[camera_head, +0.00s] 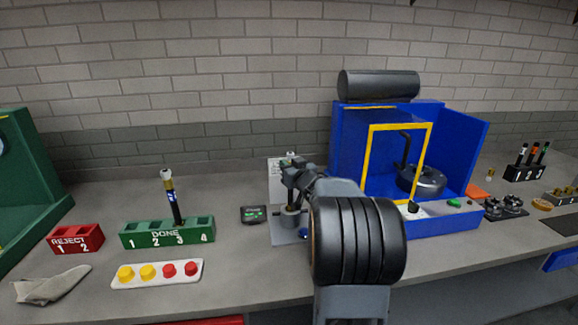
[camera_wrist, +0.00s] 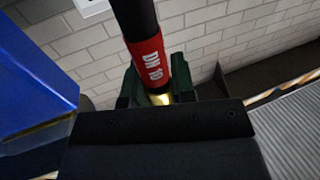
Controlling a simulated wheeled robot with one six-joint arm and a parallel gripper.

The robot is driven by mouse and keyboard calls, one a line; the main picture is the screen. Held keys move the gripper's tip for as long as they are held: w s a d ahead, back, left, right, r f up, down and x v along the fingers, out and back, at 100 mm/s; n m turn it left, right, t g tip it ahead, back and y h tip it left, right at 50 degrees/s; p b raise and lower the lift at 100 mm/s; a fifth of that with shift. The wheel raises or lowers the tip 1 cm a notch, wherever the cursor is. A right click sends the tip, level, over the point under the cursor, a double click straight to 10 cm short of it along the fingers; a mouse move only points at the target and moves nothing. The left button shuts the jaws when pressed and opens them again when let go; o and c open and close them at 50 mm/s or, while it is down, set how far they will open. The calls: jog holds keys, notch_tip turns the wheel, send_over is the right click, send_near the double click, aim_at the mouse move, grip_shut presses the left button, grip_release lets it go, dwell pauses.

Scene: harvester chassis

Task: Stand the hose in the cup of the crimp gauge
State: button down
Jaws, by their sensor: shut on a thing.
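The hose (camera_wrist: 143,40) is black with a red band marked DN 10 and a brass end. In the wrist view my gripper (camera_wrist: 157,92) is shut on it near the brass end. In the head view my gripper (camera_head: 292,178) is above the crimp gauge (camera_head: 288,236), a grey plate with a round cup (camera_head: 291,219). The hose is mostly hidden there by my gripper and arm; a small pale tip shows above. I cannot tell whether the hose touches the cup.
A small display (camera_head: 253,214) lies left of the gauge. The green DONE rack (camera_head: 168,236) holds one blue-banded hose. A blue machine (camera_head: 350,140) stands close on the right.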

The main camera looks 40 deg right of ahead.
jog(key=shift+f+b, duration=0.6)
jog(key=shift+f, duration=0.25)
jog(key=c, duration=0.9)
grip_release()
jog(key=shift+o, duration=0.2)
jog(key=s+a, duration=0.2)
jog(key=s, duration=1.1)
jog(key=shift+s+b, duration=0.3)
jog(key=shift+s, duration=0.1)
